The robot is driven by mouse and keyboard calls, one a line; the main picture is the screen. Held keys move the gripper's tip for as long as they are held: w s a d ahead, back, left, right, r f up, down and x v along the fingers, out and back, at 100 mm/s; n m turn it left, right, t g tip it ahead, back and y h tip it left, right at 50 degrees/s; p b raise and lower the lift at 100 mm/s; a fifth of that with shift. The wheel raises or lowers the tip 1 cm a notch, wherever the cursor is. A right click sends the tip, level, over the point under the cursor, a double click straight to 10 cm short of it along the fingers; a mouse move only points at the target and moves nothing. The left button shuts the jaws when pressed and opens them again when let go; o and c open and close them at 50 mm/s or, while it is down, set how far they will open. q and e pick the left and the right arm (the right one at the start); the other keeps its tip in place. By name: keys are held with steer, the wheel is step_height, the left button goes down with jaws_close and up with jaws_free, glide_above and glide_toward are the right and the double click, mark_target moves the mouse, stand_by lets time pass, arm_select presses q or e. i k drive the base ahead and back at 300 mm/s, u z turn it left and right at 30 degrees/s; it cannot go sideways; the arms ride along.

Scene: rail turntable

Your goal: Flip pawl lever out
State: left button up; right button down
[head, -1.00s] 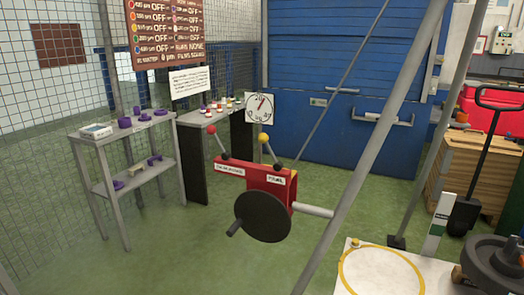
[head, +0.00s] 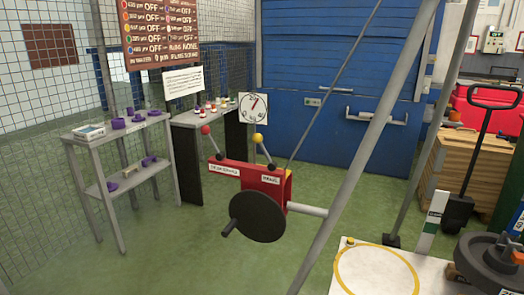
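The pawl lever (head: 263,151) is a dark rod with a yellow ball on top. It rises from the right part of a red winch box (head: 250,178), above a white label that seems to read PAWL, and leans up to the left. A second lever (head: 211,142) with a red ball stands at the box's left part, above another white label. A black disc (head: 257,216) with a short crank handle (head: 230,228) covers the front of the box. Neither of my grippers is in view.
A grey diagonal pole (head: 365,150) passes right of the winch. A grey shelf (head: 122,176) with purple parts stands at left. A white board with a yellow ring (head: 340,266) and a dark wheel (head: 492,262) lie at lower right. Green floor is open left of the winch.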

mark_target(257, 138)
steer(key=z, duration=0.3)
steer(key=i, duration=1.1)
steer(key=u, duration=0.3)
